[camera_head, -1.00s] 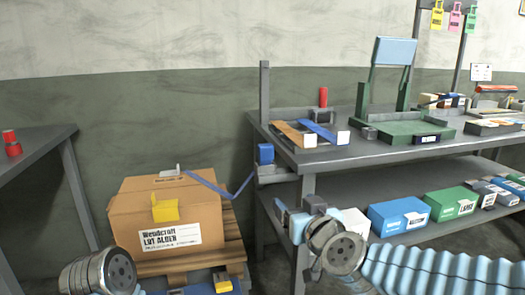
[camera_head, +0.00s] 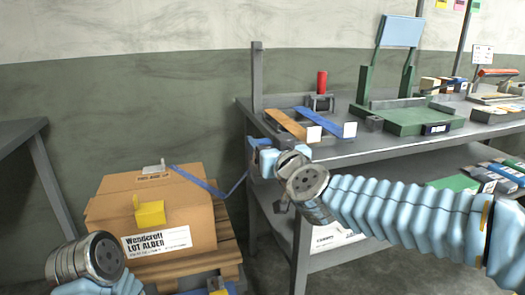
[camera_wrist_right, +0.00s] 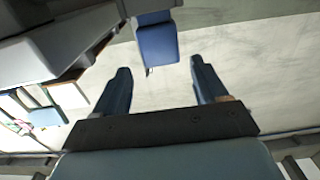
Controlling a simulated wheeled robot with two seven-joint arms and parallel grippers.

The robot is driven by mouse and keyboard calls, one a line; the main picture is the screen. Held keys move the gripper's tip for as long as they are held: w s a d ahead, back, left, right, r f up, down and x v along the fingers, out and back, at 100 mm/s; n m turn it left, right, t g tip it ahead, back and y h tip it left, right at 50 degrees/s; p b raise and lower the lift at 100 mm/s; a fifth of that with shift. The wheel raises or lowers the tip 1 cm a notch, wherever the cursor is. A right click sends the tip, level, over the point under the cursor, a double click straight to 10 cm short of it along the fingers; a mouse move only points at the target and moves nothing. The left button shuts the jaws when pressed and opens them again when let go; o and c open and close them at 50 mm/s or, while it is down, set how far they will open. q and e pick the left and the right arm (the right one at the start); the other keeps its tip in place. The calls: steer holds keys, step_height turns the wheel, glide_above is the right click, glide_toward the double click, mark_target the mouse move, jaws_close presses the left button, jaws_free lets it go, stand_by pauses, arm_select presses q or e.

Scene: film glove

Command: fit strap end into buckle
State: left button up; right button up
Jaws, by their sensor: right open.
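A blue strap (camera_head: 208,186) runs from the top of the cardboard box (camera_head: 190,222) to the bench's left edge, where my right gripper partly hides its end. A small grey-white fitting (camera_head: 154,168) sits on the box top by the strap. A yellow piece (camera_head: 150,213) is on the box front; I cannot tell which piece is the buckle. My right gripper (camera_head: 264,158) is open and empty at the bench's left corner. In the right wrist view, a blue block (camera_wrist_right: 157,43) lies just beyond and between the fingertips (camera_wrist_right: 160,73), apart from them.
The box stands on a wooden pallet (camera_head: 228,250). The workbench (camera_head: 350,153) has an upright post (camera_head: 257,90) at its left corner and a lower shelf with cartons. Orange and blue strips (camera_head: 327,120) lie on top. Another table (camera_head: 20,135) is at left.

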steer(key=x, duration=0.3)
steer(key=f+x, duration=0.1)
steer(key=x, duration=0.1)
steer(key=shift+a, duration=0.25)
steer(key=shift+c, duration=0.3)
steer(key=c, duration=1)
